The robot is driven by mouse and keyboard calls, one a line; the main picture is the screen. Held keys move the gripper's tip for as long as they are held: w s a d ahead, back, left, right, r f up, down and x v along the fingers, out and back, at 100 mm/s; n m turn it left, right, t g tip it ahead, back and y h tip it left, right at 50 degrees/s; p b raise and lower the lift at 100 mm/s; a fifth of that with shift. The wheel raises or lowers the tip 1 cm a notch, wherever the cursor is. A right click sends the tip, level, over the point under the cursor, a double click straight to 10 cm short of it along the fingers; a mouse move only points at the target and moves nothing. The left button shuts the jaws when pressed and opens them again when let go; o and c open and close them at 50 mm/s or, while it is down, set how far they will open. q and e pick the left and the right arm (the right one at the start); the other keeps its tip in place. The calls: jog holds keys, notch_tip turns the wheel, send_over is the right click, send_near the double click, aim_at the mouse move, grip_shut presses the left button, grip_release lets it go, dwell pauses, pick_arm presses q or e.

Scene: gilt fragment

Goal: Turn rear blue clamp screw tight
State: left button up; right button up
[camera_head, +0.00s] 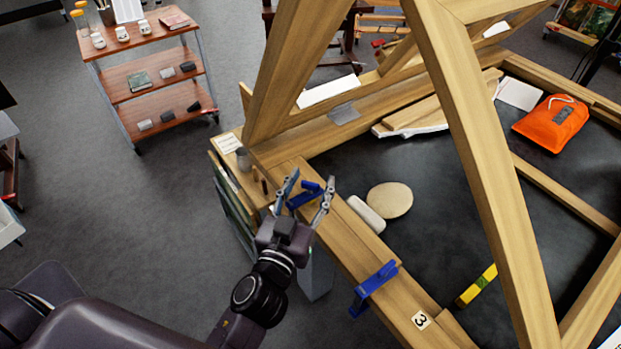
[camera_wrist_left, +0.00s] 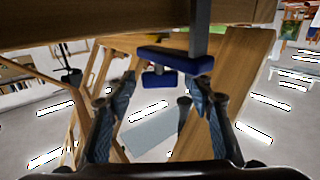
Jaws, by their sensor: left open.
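The rear blue clamp (camera_head: 305,195) sits on the wooden beam of the frame. In the left wrist view the blue clamp (camera_wrist_left: 172,59) shows with a grey bar and a smaller blue part below its jaw. My left gripper (camera_head: 311,182) is open, with its fingers on either side of the rear clamp in the head view. In the wrist view the left gripper (camera_wrist_left: 165,88) has its fingertips spread below the clamp, and nothing is visibly gripped. Whether a finger touches the screw cannot be told. A front blue clamp (camera_head: 375,280) sits farther along the same beam.
Slanted wooden posts (camera_head: 470,130) rise over the dark tabletop (camera_head: 440,205). A round beige pad (camera_head: 390,200) and a white block (camera_head: 366,214) lie close to the gripper's right. An orange bag (camera_head: 550,122) lies at the far right. Open floor is at the left.

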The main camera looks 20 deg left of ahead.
pick_arm(q)
jog(key=shift+w, duration=0.1)
pick_arm(e)
jog(key=shift+w, duration=0.4)
pick_arm(q)
jog(key=shift+c, duration=0.7)
